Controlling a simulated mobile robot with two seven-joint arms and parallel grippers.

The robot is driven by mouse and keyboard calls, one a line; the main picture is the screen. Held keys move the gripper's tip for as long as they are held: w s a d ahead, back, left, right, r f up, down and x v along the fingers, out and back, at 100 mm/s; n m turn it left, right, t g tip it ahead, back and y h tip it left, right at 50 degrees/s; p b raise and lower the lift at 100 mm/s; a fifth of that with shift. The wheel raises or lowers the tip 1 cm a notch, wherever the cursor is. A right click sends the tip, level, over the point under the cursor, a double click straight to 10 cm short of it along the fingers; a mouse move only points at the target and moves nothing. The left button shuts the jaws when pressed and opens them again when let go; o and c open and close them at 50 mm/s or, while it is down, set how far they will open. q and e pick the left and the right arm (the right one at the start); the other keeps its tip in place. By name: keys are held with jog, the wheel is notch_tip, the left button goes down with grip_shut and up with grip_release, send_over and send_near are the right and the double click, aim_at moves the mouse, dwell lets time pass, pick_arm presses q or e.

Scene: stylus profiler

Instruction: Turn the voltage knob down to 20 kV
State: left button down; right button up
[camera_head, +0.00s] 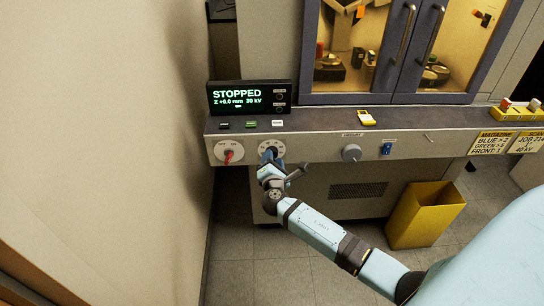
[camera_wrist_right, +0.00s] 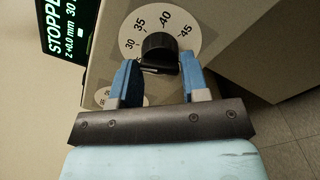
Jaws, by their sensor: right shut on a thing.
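The black voltage knob (camera_wrist_right: 158,47) sits at the centre of a white round dial (camera_wrist_right: 129,47) marked 30, 35, 40 and 45 in the wrist view. My right gripper (camera_wrist_right: 158,66) has its two blue fingers on either side of the knob, shut on it. In the head view my right gripper (camera_head: 270,155) covers most of the dial (camera_head: 282,147) on the front panel. The display (camera_head: 245,97) reads STOPPED, Z +0.0 mm and 30 kV. I cannot make out the knob's pointer. My left gripper is out of view.
A red-handled dial (camera_head: 229,152) is left of the voltage dial. A grey knob (camera_head: 351,153) and a blue switch (camera_head: 387,148) are to the right. A yellow bin (camera_head: 423,213) stands on the floor.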

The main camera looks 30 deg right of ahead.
jog(key=n, duration=1.8)
jog(key=shift+n, duration=0.3)
jog(key=o, duration=1)
jog(key=p+v, duration=0.4)
jog(key=v, duration=0.4)
